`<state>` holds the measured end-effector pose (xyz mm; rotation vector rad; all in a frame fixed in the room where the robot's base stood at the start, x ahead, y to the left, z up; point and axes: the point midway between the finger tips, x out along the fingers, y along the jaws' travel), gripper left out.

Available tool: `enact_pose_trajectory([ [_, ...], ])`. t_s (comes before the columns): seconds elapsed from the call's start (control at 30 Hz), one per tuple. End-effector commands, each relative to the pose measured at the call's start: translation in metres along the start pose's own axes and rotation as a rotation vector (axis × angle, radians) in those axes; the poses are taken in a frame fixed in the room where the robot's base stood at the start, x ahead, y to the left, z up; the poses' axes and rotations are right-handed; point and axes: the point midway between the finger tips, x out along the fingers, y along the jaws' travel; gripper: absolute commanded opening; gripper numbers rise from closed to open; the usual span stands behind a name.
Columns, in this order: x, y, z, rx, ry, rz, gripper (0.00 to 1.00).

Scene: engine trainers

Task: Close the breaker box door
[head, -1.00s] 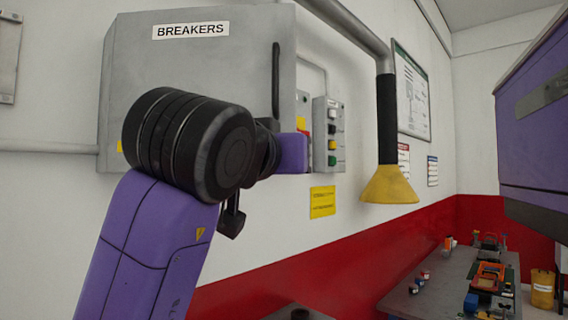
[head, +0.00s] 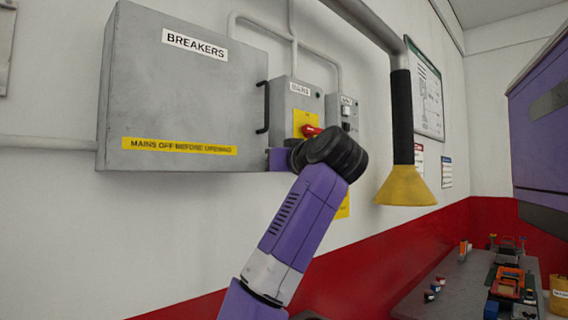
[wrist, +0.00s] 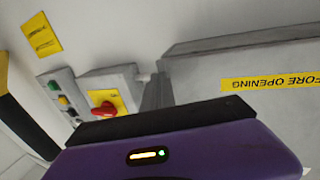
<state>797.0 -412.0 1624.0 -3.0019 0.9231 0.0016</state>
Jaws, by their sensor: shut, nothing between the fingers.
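The grey breaker box (head: 185,95) hangs on the wall at the left of the head view. Its door front carries the BREAKERS label, a yellow warning strip (head: 180,146) and a black handle (head: 262,106) at the right edge. The door lies shut or nearly shut, with no clear gap; I cannot tell if it is fully flush. The yellow strip also shows upside down in the wrist view (wrist: 270,82). My gripper (wrist: 157,92) is shut and empty by the door's lower handle-side edge. My wrist hides its fingertips in the head view; contact is unclear.
A MAINS switch box (head: 297,105) with a red knob (head: 311,131) stands just right of the breaker box, close to my wrist. A black duct with a yellow funnel (head: 405,186) hangs farther right. A bench (head: 440,300) with small parts is at lower right.

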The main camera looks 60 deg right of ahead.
Motion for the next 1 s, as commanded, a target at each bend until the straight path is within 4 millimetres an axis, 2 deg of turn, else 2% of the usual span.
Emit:
enact_pose_trajectory([
  [0.1, 0.013, -0.002, 0.000, 0.000, -0.001, -0.042, 0.00],
  [0.3, 0.025, -0.007, -0.001, -0.001, 0.001, -0.082, 0.00],
  [1.0, 0.029, -0.014, -0.005, -0.004, 0.005, -0.097, 0.00],
])
